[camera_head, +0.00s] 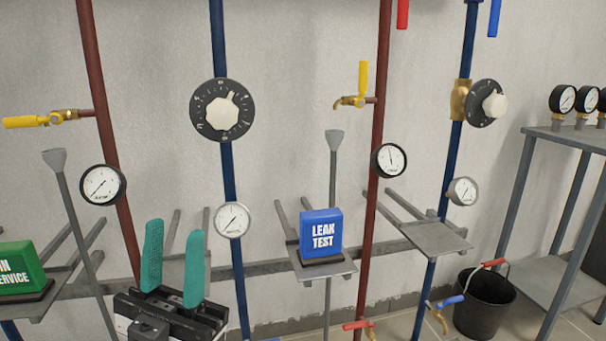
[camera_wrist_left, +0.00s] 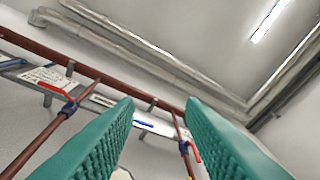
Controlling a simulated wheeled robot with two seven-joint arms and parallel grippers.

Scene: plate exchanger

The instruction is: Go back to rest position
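My left gripper (camera_head: 173,262) stands upright at the lower left of the head view, in front of the pipes and a bracket shelf. Its two teal fingers are apart with nothing between them. In the left wrist view the same fingers (camera_wrist_left: 160,130) are spread, with the ceiling and wall pipes behind them. My right gripper is not in either view.
A blue LEAK TEST block (camera_head: 321,232) and a green IN SERVICE block (camera_head: 18,268) sit on wall shelves. Dials (camera_head: 222,110), gauges (camera_head: 102,184) and valves (camera_head: 356,92) line the pipes. A black bucket (camera_head: 484,303) stands by a grey gauge table (camera_head: 570,137) at right.

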